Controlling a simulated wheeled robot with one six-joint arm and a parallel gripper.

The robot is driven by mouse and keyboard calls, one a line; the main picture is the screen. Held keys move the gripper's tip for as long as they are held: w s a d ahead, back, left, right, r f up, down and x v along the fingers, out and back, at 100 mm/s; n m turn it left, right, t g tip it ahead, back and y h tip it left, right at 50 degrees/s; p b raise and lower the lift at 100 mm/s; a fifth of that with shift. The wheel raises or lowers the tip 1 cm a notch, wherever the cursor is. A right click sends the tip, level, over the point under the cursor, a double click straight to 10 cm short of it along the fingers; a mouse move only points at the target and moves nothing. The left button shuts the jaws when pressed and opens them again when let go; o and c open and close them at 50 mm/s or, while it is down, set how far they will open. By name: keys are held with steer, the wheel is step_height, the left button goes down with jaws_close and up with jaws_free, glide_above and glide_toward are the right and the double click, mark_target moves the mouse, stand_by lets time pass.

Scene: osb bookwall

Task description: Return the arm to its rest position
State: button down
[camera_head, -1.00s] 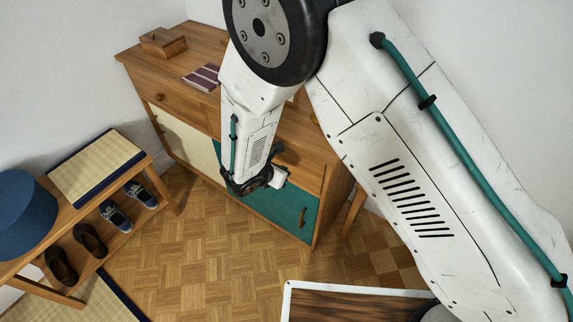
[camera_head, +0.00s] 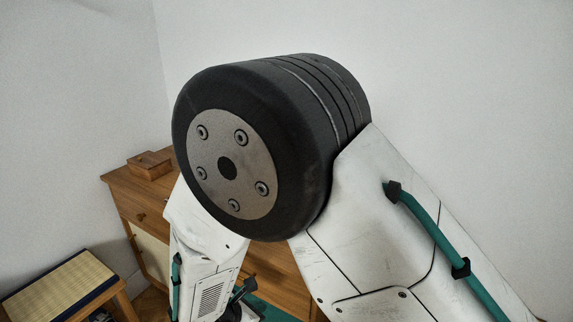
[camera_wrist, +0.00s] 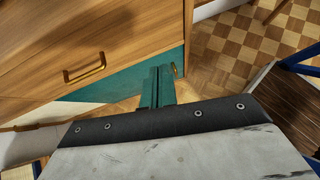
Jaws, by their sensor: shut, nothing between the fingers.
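My arm fills the middle of the head view, with its big dark elbow joint and white links. My gripper shows in the wrist view, its two narrow teal fingers (camera_wrist: 157,86) together with nothing held between them. It points toward the teal lower front of a wooden dresser (camera_wrist: 115,45) and the parquet floor; I cannot tell the exact gap. In the head view only dark parts near the wrist show at the bottom edge, and the fingertips are not visible.
The dresser (camera_head: 120,190) stands behind my arm, with a small wooden box (camera_head: 149,165) on top. A bench with a woven mat (camera_head: 58,288) is at lower left. A dark wood-topped piece (camera_wrist: 275,100) is at right in the wrist view. Parquet floor (camera_wrist: 240,50) lies between.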

steer(key=s+d+r+m+g, duration=0.35)
steer(key=d+r+m, duration=0.35)
steer(key=d+r, duration=0.25)
steer(key=s+d+r+m+g, duration=0.3)
steer(key=d+r+m+g, duration=0.1)
steer(key=d+r+m, duration=0.5)
steer(key=s+d+r+m+t+y, duration=0.1)
steer(key=s+d+r+m+y, duration=0.4)
steer(key=s+d+r+m, duration=0.7)
steer(key=d+r, duration=0.1)
steer(key=d, duration=0.3)
steer(key=shift+s+y, duration=0.25)
steer(key=shift+y, duration=0.15)
steer(key=shift+d+r+t, duration=0.1)
steer(key=shift+t, duration=0.15)
